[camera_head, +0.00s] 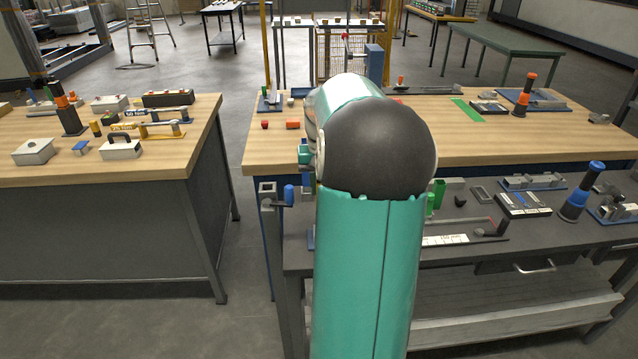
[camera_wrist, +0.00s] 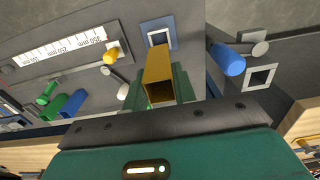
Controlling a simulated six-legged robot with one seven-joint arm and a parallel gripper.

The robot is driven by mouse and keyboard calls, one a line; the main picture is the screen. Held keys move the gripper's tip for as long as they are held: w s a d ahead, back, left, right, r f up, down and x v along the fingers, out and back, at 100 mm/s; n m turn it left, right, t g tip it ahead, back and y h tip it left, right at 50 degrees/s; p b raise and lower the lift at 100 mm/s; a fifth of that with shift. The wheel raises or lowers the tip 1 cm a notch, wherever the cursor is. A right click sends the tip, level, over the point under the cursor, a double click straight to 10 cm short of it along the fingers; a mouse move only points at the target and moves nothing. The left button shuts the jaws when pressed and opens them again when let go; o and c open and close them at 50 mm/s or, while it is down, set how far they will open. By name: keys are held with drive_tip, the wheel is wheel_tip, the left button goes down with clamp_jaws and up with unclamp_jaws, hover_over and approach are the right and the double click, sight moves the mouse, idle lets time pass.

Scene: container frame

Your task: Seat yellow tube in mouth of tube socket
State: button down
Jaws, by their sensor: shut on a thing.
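The yellow tube (camera_wrist: 157,63) is a square hollow tube in the wrist view, its open near end facing the camera. My gripper (camera_wrist: 158,82) is shut on it, with a green finger on each side. Beyond the tube's far end is a square blue-and-white frame with a grey middle (camera_wrist: 151,24), which looks like the tube socket. The far end overlaps the frame's lower part in the picture; I cannot tell whether they touch.
A blue handle (camera_wrist: 229,61) and a white-edged square post end (camera_wrist: 260,77) stand right of the tube. A yellow knob (camera_wrist: 111,55), a scale strip (camera_wrist: 62,47) and green and blue pegs are left. A wooden bench (camera_head: 480,142) stands behind the grey bench.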

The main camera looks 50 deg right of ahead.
drive_tip(key=shift+f, duration=0.1)
drive_tip(key=shift+f, duration=2.85)
drive_tip(key=shift+f, duration=2.15)
drive_tip(key=c, duration=1.1)
unclamp_jaws()
drive_tip(key=shift+o, duration=0.2)
drive_tip(key=shift+r, duration=0.15)
wheel_tip(320, 180, up, 14)
drive_tip(key=shift+f, duration=0.2)
